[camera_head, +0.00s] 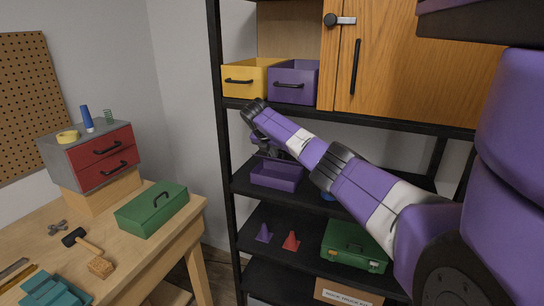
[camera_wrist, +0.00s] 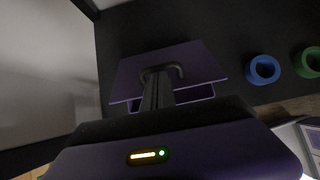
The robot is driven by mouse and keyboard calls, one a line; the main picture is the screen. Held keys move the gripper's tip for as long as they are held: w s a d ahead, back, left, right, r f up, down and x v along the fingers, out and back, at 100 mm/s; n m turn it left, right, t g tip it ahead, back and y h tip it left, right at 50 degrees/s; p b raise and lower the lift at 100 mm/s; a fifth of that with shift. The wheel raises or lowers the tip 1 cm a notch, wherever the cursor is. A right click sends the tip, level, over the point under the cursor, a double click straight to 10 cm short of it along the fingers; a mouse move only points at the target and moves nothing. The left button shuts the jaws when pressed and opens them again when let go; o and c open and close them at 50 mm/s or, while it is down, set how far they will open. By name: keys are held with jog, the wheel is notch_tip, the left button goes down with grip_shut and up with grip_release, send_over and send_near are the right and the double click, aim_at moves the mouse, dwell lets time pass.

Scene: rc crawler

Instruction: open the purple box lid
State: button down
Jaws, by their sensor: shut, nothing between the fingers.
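The purple box (camera_head: 275,178) stands on the middle shelf of the black rack, below my forearm. In the wrist view its purple lid (camera_wrist: 203,62) carries a black bar handle (camera_wrist: 178,69). Below the lid edge shows part of the box body (camera_wrist: 195,92); I cannot tell how far the lid is raised. My gripper (camera_head: 270,153) is at the box, partly hidden behind my arm. In the wrist view the shut fingers (camera_wrist: 157,84) reach to the handle, between its ends; I cannot tell whether they touch it. Nothing is held.
A blue ring (camera_wrist: 264,70) and a green ring (camera_wrist: 308,62) lie right of the box. Above are a yellow bin (camera_head: 246,81), a purple bin (camera_head: 294,82) and a wooden cabinet (camera_head: 420,70). Cones and a green case (camera_head: 354,246) sit below. A workbench (camera_head: 150,255) stands left.

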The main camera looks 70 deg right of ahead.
jog(key=shift+d+r, duration=0.2)
jog(key=shift+d, duration=0.05)
dwell(0.3)
jog(key=shift+f, duration=0.1)
